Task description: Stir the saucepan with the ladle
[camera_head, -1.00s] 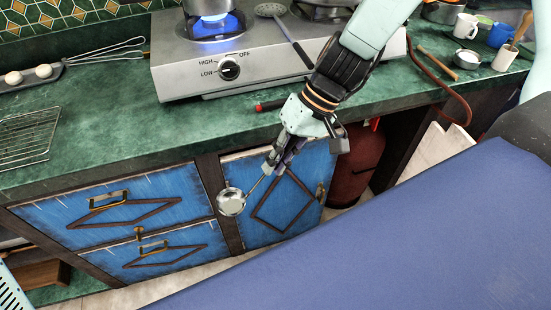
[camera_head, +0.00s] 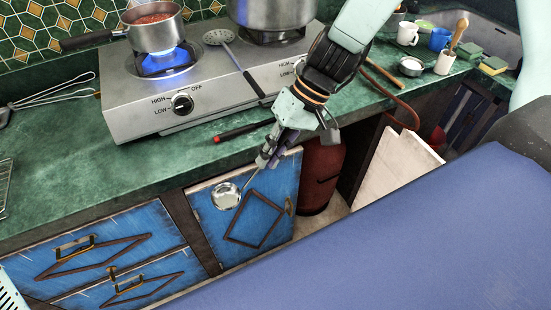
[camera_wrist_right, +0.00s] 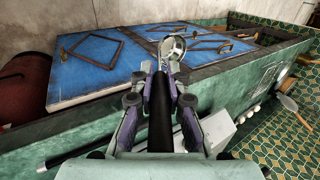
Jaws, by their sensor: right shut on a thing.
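The saucepan (camera_head: 153,32) with red contents stands on the left burner of the gas hotplate (camera_head: 130,100), over a blue flame, its dark handle pointing left. My right gripper (camera_head: 268,158) is in front of the counter edge, below and to the right of the pan. It is shut on the ladle, whose round metal bowl (camera_head: 227,196) hangs before the blue cabinet door. In the right wrist view the ladle's dark handle (camera_wrist_right: 160,112) lies between the fingers and its bowl (camera_wrist_right: 173,47) points away.
A large pot (camera_head: 272,10) stands on the right burner. A skimmer (camera_head: 232,55) lies across the hotplate. A red-tipped dark rod (camera_head: 243,131) lies on the counter. A whisk (camera_head: 55,95) lies left. Mugs (camera_head: 407,33) stand at the back right. A red gas cylinder (camera_head: 320,175) is under the counter.

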